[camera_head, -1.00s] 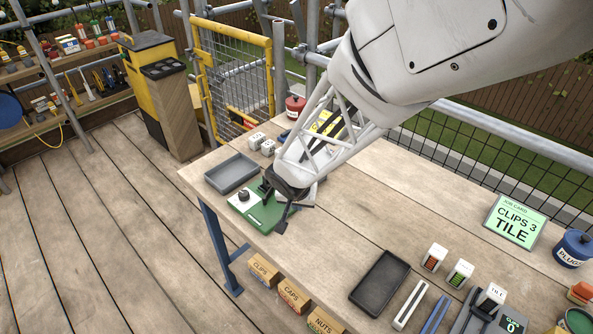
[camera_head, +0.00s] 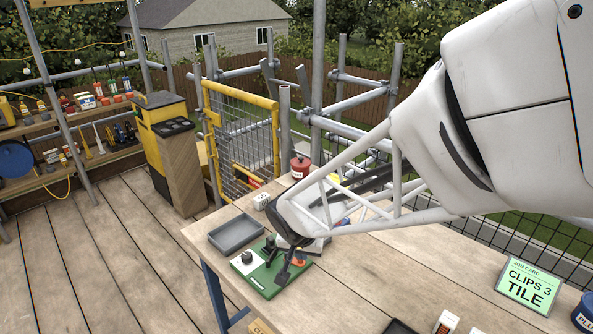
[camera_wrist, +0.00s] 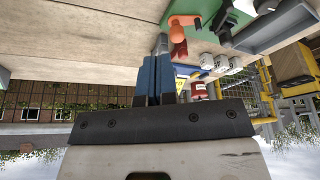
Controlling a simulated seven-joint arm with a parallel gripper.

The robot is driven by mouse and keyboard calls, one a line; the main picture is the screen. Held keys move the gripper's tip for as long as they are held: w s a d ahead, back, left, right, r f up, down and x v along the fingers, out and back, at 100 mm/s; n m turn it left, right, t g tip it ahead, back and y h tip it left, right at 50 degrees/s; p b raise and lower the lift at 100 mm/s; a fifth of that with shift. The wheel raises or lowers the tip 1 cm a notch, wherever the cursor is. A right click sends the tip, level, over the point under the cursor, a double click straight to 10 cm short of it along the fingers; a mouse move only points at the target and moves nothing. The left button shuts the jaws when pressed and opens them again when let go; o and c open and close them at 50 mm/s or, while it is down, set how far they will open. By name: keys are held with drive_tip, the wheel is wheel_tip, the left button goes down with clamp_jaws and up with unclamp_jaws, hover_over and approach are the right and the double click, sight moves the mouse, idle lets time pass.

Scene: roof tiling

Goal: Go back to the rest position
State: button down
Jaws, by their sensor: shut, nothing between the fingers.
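My gripper (camera_head: 283,276) is at the end of the white lattice arm, near the left end of the wooden workbench (camera_head: 375,267). In the head view it overlaps the green board (camera_head: 259,284); whether it touches the board cannot be told. In the wrist view my gripper (camera_wrist: 160,42) has its fingers together with nothing between them. An orange-handled piece (camera_wrist: 185,22) shows beside the fingertips in that view, close to the green board (camera_wrist: 212,8). A black knob (camera_head: 247,257) stands on the board's white part. The arm hides part of the board.
A grey tray (camera_head: 237,234) lies left of the board. A white block (camera_head: 261,200) and a red pot (camera_head: 300,167) stand behind. The job card (camera_head: 528,285), reading "CLIPS 3 TILE", stands at the right. A yellow mesh gate (camera_head: 241,140) stands beyond the bench. The middle bench top is clear.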

drive_tip(key=shift+d, duration=0.1)
drive_tip(key=s+d+r+n, duration=0.1)
drive_tip(key=s+d+r, duration=0.6)
drive_tip(key=s+d, duration=0.1)
drive_tip(key=s+d+r+n+g, duration=0.1)
drive_tip(key=s+d+r, duration=0.6)
drive_tip(key=s, duration=0.4)
drive_tip(key=shift+s+d+y, duration=0.3)
drive_tip(key=shift+d+y, duration=0.1)
drive_tip(key=shift+d, duration=0.1)
